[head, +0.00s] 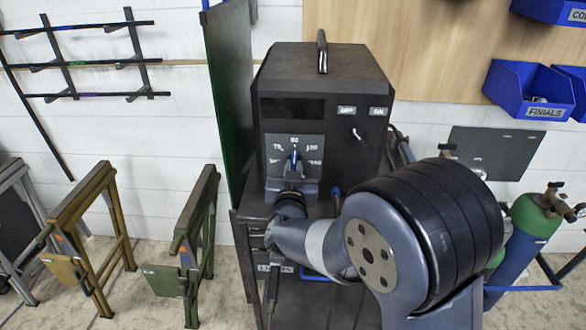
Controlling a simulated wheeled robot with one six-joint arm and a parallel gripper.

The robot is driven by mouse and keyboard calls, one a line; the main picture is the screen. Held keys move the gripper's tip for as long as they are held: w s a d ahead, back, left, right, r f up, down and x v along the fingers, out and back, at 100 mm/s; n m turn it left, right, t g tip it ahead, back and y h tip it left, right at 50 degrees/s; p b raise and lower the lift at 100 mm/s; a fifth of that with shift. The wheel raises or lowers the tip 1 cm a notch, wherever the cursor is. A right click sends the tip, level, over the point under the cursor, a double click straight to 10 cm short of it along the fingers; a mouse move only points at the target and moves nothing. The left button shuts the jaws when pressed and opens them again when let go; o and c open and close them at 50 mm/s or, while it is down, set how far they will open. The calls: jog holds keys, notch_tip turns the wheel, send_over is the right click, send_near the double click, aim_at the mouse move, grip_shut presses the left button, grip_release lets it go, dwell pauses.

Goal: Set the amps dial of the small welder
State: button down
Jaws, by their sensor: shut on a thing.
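The small welder (323,84) is a dark box with a top handle, standing on a dark cart. Its amps dial sits on a grey scale plate (309,146) with several printed numbers, on the lower left of the front face. A blue pointer shows near the top number. My gripper (292,177) is in front of the plate, shut on the dial. My gripper and wrist hide most of the knob and the lower part of the plate. The exact pointer setting is too small to tell surely.
A dark green screen (229,90) stands close on the welder's left. Folding trestles (193,240) stand on the floor at left. Gas cylinders (532,225) stand at right, partly behind my arm. Blue bins (533,92) hang on the wall at upper right. A switch (357,134) is right of the dial.

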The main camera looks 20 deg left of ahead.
jog(key=shift+n, duration=0.4)
jog(key=c, duration=1.5)
grip_release()
jog(key=shift+o, duration=0.2)
jog(key=b+v, duration=0.1)
jog(key=v, duration=1)
jog(key=shift+b, duration=0.4)
jog(key=shift+w, duration=0.15)
jog(key=p+x, duration=0.2)
jog(key=x, duration=0.9)
